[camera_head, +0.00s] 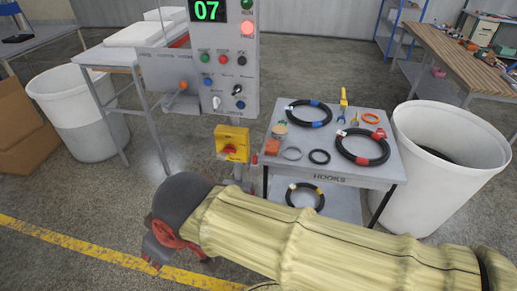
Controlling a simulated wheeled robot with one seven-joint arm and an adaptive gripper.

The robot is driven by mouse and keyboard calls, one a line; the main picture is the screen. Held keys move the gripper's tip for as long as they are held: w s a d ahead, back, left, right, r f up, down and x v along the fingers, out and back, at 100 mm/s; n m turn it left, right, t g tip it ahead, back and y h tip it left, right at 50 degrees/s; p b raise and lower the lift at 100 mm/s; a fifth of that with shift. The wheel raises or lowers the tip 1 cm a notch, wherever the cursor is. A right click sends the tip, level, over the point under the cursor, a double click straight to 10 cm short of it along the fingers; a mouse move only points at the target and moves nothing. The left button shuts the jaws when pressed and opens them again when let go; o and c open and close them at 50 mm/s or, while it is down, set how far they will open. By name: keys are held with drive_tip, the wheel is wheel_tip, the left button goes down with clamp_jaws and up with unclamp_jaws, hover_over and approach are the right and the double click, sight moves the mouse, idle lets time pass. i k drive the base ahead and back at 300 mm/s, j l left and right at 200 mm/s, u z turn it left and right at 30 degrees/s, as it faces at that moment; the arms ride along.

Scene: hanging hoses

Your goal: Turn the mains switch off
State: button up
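The mains switch is most likely the yellow box (232,143) with a red rotary knob (230,151), standing below the grey control panel (224,60). The knob's exact angle is too small to read. My arm, in a pale yellow sleeve, reaches in from the lower right. My gripper (166,246) is at its left end, a dark rounded body with red parts, left of and nearer than the yellow box. It appears apart from the switch. Its fingertips are not clear, so I cannot tell if it is open or shut.
The panel has a green "07" display (208,9), several buttons and knobs. A hooks table (337,179) holding black hose rings stands right of the switch. White bins stand left (85,110) and right (445,150). A yellow floor line (70,242) crosses the front left.

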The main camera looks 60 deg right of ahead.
sight(230, 149)
drive_tip(key=z, duration=1.6)
drive_tip(key=i+l+z, duration=0.2)
drive_tip(key=i+l, duration=0.2)
drive_tip(key=k+l, duration=0.05)
drive_tip(key=l, duration=0.05)
